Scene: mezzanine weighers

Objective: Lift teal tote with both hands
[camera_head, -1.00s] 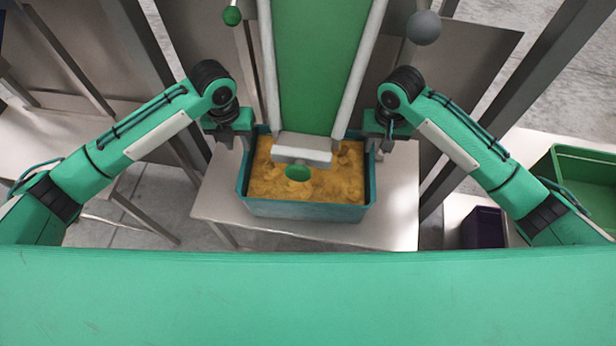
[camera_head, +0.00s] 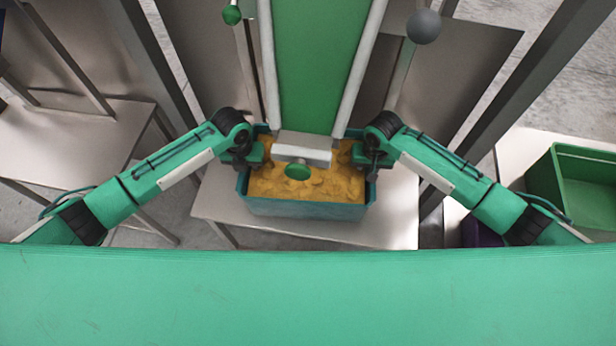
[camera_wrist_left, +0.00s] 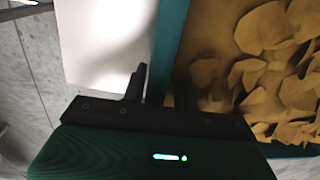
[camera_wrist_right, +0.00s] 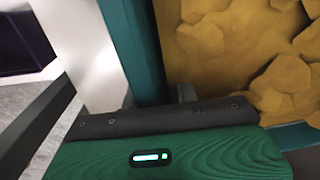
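The teal tote (camera_head: 300,210) stands on a pale table under a green chute and is filled with yellow chip-like pieces (camera_head: 320,188). My left gripper (camera_head: 242,164) is at the tote's left wall, and my right gripper (camera_head: 372,166) is at its right wall. In the left wrist view, a dark finger (camera_wrist_left: 137,82) stands outside the teal wall (camera_wrist_left: 168,45), and the inner side is dim. In the right wrist view, a grey finger (camera_wrist_right: 186,92) shows on the inner side of the teal wall (camera_wrist_right: 135,45). The outer finger is hidden there. Whether either gripper is closed on the wall is unclear.
The green chute (camera_head: 320,65) with a grey lip (camera_head: 303,148) hangs over the tote's back. The pale table (camera_head: 385,225) has bare room around the tote. A green bin (camera_head: 575,180) stands at right. Metal posts flank the chute.

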